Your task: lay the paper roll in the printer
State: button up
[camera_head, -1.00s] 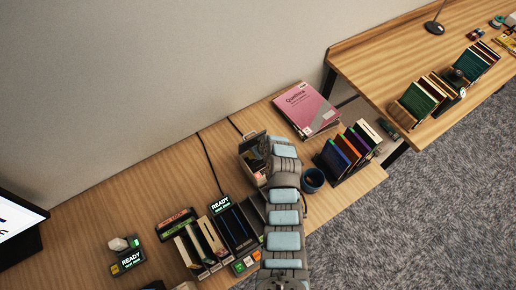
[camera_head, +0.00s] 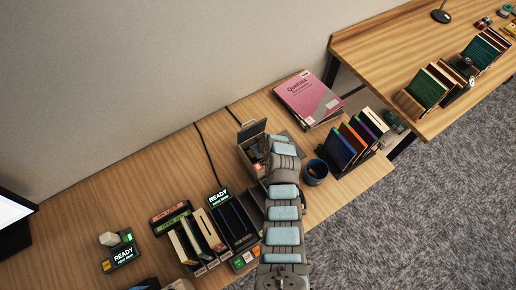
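The printer appears to be the beige box with a raised lid (camera_head: 252,131), standing on the desk in the middle of the view. A small red light shows on its front. My arm reaches up from the bottom of the view and ends at the right side of this box. My gripper (camera_head: 263,157) shows only as a dark part over the box opening; its fingers are mostly hidden by my arm and the box. I cannot make out the paper roll with certainty, nor whether it is in my gripper or in the box.
A pink book (camera_head: 308,98) lies behind right. A small device with a white top (camera_head: 119,251) sits farther left.

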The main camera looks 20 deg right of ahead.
jog(key=shift+f, duration=0.4)
jog(key=o, duration=1.2)
jog(key=shift+o, duration=0.2)
jog(key=shift+v, duration=1.9)
jog(key=v, duration=0.8)
jog(key=shift+r, duration=0.1)
